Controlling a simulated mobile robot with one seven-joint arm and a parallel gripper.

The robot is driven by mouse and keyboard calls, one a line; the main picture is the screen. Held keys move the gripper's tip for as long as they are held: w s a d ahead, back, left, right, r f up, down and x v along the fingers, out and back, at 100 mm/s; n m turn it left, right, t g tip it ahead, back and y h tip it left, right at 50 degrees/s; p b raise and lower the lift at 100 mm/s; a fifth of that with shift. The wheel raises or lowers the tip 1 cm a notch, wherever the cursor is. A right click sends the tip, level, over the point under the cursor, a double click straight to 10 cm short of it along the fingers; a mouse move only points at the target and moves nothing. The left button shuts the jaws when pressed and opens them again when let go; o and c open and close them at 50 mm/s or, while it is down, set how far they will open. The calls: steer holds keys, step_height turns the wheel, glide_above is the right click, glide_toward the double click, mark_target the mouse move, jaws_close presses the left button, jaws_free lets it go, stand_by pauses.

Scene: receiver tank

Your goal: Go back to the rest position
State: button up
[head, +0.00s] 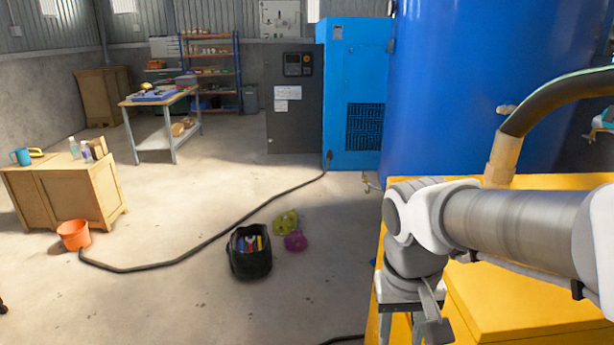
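My arm reaches in from the right edge over the yellow cabinet (520,300). My gripper (402,335) hangs downward at the bottom of the head view, at the left edge of the yellow cabinet. Its two fingers stand apart with a gap between them, and nothing shows in the gap. The fingertips run out at the lower edge of the picture.
A big blue tank (470,90) stands behind the yellow cabinet, and a thick hose (545,95) rises from a fitting (502,158) near my arm. A black tool bucket (250,258), colored rags (286,222) and a dark cable (215,238) lie on the otherwise open floor.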

steer(key=s+r+t+y+p, duration=0.1)
steer(key=s+r+t, duration=0.3)
steer(key=r, duration=0.4)
steer(key=shift+s+d+t+p, duration=0.2)
steer(key=shift+s+t+p, duration=0.1)
steer(key=shift+p, duration=0.3)
steer(key=shift+d, duration=0.1)
